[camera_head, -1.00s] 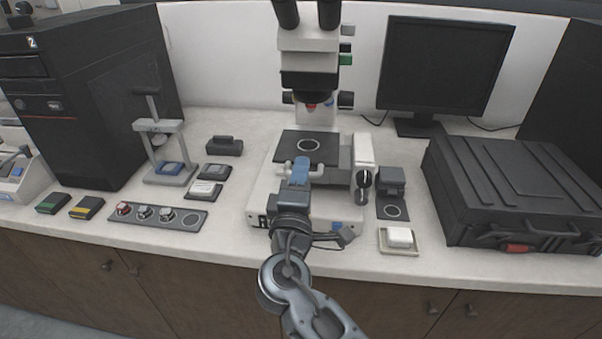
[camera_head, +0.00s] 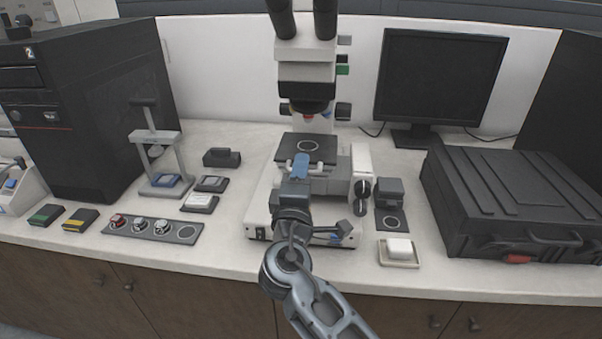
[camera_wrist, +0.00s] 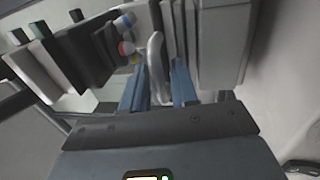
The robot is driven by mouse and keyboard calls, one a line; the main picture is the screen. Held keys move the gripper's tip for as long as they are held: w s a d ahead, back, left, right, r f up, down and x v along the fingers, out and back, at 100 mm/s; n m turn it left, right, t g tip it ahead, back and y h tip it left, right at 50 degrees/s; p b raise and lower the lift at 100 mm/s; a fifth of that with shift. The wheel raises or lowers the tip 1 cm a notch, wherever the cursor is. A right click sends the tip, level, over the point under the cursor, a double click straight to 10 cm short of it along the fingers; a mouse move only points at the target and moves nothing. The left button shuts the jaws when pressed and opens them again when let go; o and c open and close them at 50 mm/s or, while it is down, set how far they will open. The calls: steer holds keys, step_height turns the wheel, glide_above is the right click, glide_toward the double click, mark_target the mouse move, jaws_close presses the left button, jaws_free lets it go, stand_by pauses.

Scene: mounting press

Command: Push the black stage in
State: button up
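The black stage (camera_head: 287,144) is a flat square plate with a pale ring on it, under the microscope's (camera_head: 306,72) lens. A light grey curved handle (camera_wrist: 156,60) shows in the wrist view. My gripper (camera_head: 300,163) is at the front edge of the stage. In the head view my gripper hides part of the handle and the stage's front.
The grey block and focus knobs (camera_head: 361,190) stand close to the right of my gripper. A small white dish (camera_head: 399,262) sits at front right, and a black case (camera_head: 520,195) beyond it. A press stand (camera_head: 155,150) and a sample tray (camera_head: 150,229) are to the left.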

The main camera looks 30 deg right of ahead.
steer(key=shift+b+v, duration=1.05)
steer(key=shift+v, duration=2.85)
